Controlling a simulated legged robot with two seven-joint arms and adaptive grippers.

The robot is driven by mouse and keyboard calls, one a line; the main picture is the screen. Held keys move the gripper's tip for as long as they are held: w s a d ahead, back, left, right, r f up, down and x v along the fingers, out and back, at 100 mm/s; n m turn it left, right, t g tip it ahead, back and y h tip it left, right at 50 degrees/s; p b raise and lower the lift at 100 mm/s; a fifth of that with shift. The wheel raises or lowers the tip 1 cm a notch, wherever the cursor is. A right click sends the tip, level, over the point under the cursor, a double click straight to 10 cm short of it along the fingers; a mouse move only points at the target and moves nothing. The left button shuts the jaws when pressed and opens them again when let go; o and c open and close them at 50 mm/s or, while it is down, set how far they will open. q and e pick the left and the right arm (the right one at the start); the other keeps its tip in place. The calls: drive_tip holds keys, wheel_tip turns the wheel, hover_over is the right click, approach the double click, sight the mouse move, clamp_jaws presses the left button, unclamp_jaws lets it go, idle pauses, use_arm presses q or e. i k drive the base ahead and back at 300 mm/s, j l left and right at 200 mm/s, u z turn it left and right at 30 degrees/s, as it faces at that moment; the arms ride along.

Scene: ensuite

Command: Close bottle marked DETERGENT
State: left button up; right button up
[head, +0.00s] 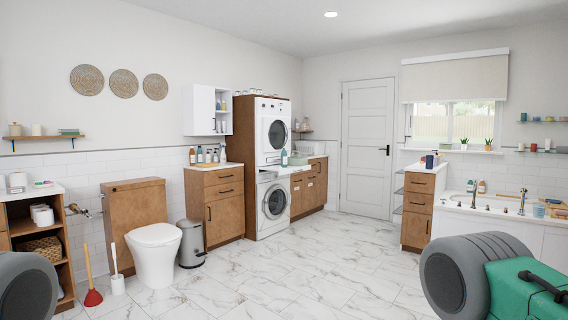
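No label reading DETERGENT is legible at this distance. A pale teal bottle (284,158) stands beside the stacked laundry machines. Several bottles (200,156) stand on the wooden cabinet with a drawer and door, left of the machines. Two more small bottles (481,187) stand at the back of the bathtub. I cannot tell which is the detergent bottle or whether any cap is open. Neither of my grippers is in view; rounded grey parts of mine fill the lower left and lower right.
A toilet (155,250), bin (192,244), plunger (92,285) and toilet brush (117,272) stand along the left. The laundry machines (275,201) stand at the back, by a wooden cabinet (308,187). The marble floor (300,265) is open in the middle. The bathtub (480,225) is right.

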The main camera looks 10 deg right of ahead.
sight(283, 154)
drive_tip(key=z, duration=0.2)
drive_tip(key=i+z, duration=0.15)
drive_tip(key=i, duration=3.8)
drive_tip(key=i+u, duration=0.1)
drive_tip(key=i, duration=0.5)
drive_tip(key=i+u, duration=0.1)
drive_tip(key=i, duration=0.5)
drive_tip(key=i+l+u, duration=0.15)
drive_tip(key=i, duration=0.45)
drive_tip(key=i+l+u, duration=0.4)
drive_tip(key=i+l, duration=0.3)
drive_tip(key=i, duration=0.55)
drive_tip(key=i+l+u, duration=0.4)
drive_tip(key=i+l, duration=0.65)
drive_tip(key=i, duration=0.05)
